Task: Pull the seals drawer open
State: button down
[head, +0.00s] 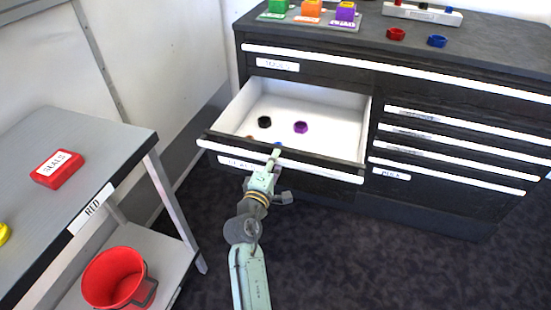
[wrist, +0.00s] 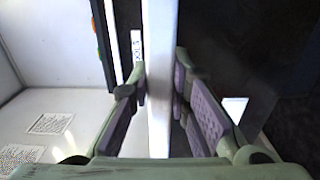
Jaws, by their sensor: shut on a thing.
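The open drawer (head: 345,116) sticks out from the left half of the dark cabinet, its white inside showing. Its label is too small and partly covered to read. A black ring (head: 264,122) and a purple ring (head: 301,127) lie in it, with a blue piece and an orange-brown piece partly hidden near the front. My gripper (head: 275,157) is at the middle of the drawer front. In the wrist view, the white handle bar (wrist: 160,70) runs between the two fingers, and my gripper (wrist: 160,110) is shut on it.
Red ring (head: 396,34) and blue ring (head: 437,41) lie on the cabinet top near colored blocks. A grey table (head: 90,130) at left holds a red labelled box (head: 58,169); a red bucket (head: 115,277) stands on its lower shelf. Dark floor at right is clear.

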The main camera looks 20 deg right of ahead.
jog(key=c, duration=1.5)
grip_release()
jog(key=v, duration=0.7)
jog(key=shift+s+a, duration=0.15)
jog(key=shift+s, duration=0.05)
